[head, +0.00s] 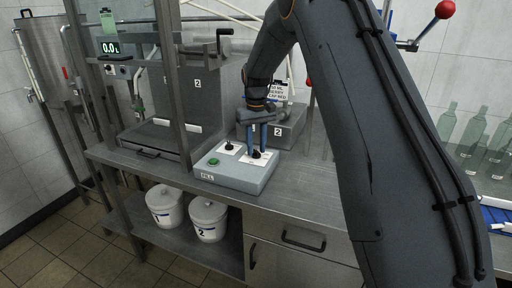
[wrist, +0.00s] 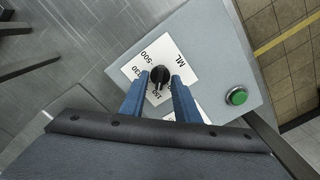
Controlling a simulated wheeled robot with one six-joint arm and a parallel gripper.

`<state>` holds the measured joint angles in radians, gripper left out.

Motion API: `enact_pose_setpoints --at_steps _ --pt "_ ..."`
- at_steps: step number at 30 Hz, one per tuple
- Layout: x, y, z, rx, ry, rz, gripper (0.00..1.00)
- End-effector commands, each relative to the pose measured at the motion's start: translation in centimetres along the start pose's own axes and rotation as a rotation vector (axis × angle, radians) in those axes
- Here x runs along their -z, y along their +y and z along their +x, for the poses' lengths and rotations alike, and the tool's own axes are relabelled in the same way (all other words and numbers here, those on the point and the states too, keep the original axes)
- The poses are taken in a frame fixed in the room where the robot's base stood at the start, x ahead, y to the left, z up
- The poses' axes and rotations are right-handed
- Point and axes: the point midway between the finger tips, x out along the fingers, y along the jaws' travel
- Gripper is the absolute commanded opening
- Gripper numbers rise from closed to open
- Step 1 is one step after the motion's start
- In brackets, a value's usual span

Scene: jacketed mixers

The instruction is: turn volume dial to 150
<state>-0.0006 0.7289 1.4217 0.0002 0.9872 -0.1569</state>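The grey control box (head: 215,175) labelled FILL stands on the steel bench, with two black dials on white plates. My gripper (head: 258,148) is above the right-hand dial (head: 257,155), blue fingers pointing down. In the wrist view this dial (wrist: 160,75) sits between my gripper's fingertips (wrist: 160,77), which are apart on either side of it; a narrow gap seems to show. Its plate (wrist: 180,68) reads ML, 500, 330 and 150. A light mark on the knob faces the 150 print, near the fingers. The other dial (head: 229,146) is left of my gripper.
A green button (head: 213,162) is on the box; it also shows in the wrist view (wrist: 236,96). A display (head: 113,49) reads 0.0 L. A steel post (head: 172,90) stands left of the box. Glass bottles (head: 470,135) are at the right. Two white buckets (head: 208,218) sit below.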

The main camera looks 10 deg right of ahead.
Motion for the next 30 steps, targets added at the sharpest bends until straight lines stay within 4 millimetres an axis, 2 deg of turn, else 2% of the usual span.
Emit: enact_pose_setpoints --at_steps 10,22,30 --pt "0.0 0.0 -0.4 0.0 -0.001 0.0 0.28" --pt "0.1 0.0 -6.2 0.0 0.001 0.0 0.28" --pt "0.0 0.0 -7.7 0.0 -0.002 0.0 0.28"
